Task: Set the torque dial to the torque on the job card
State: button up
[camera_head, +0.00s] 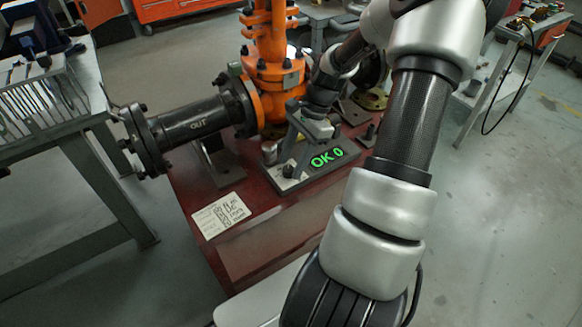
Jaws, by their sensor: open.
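The white job card (222,215) lies flat on the dark red bench top; its writing is too small to read surely. My arm reaches over from the right, and my gripper (316,119), dark and small, is at the upper part of this stand. It is open, but its fingertips are hard to make out, and I cannot tell whether they touch anything. I cannot pick out the torque dial clearly; the gripper and stand may hide it.
An orange gate valve (270,72) stands behind the stand, with a black flanged pipe marked "OUT" (192,121) reaching left. The bench top (265,238) is bare in front. A grey table (88,85) is left, a tool cart (530,32) upper right.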

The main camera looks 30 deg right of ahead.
jog(key=shift+a+f, duration=0.25)
jog(key=shift+f, duration=0.3)
jog(key=c, duration=1)
jog(key=shift+c, duration=0.2)
